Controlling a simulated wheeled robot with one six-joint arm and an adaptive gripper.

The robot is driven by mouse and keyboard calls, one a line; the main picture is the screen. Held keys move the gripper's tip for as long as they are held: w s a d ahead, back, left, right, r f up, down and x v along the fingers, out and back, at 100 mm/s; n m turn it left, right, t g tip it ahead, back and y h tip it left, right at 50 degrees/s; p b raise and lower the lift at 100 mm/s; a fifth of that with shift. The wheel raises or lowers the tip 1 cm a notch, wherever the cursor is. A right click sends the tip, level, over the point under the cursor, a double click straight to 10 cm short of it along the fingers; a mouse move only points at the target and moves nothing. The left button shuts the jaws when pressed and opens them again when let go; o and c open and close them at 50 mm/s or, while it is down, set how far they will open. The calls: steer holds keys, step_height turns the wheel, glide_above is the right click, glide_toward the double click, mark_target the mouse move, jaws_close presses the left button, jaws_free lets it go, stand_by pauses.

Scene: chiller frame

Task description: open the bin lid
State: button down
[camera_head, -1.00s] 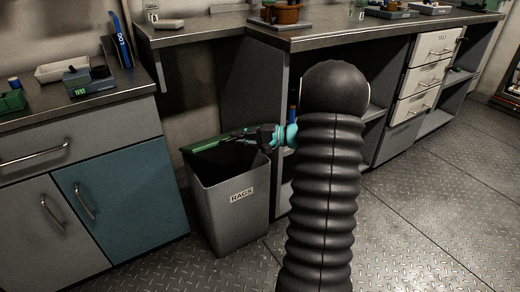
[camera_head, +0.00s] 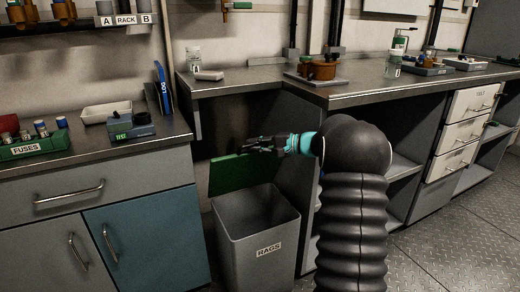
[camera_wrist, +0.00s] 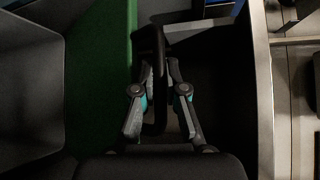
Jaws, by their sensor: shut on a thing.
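The grey bin (camera_head: 262,262), labelled RAGS, stands on the floor between the teal-doored cabinet and the bench. Its green lid (camera_head: 232,176) is raised steeply at the back rim, and the bin's mouth is open. My gripper (camera_head: 262,145) is at the lid's upper edge, reaching in from the right. In the wrist view the lid (camera_wrist: 98,70) is a green band left of my gripper (camera_wrist: 160,72). The fingers are shut on a dark bar-like handle (camera_wrist: 159,42). The exact finger contact is dim.
The bench (camera_head: 345,92) overhangs just right of the lid and my gripper. The left cabinet (camera_head: 150,240) stands close beside the bin. A fuse tray (camera_head: 35,148) and a blue log binder (camera_head: 162,88) are on the left counter. Floor is clear at right.

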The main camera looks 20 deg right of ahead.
stand_by(0.3)
steer(key=c, duration=1.2)
jaws_free()
steer(key=shift+a, duration=0.1)
steer(key=v, duration=1.2)
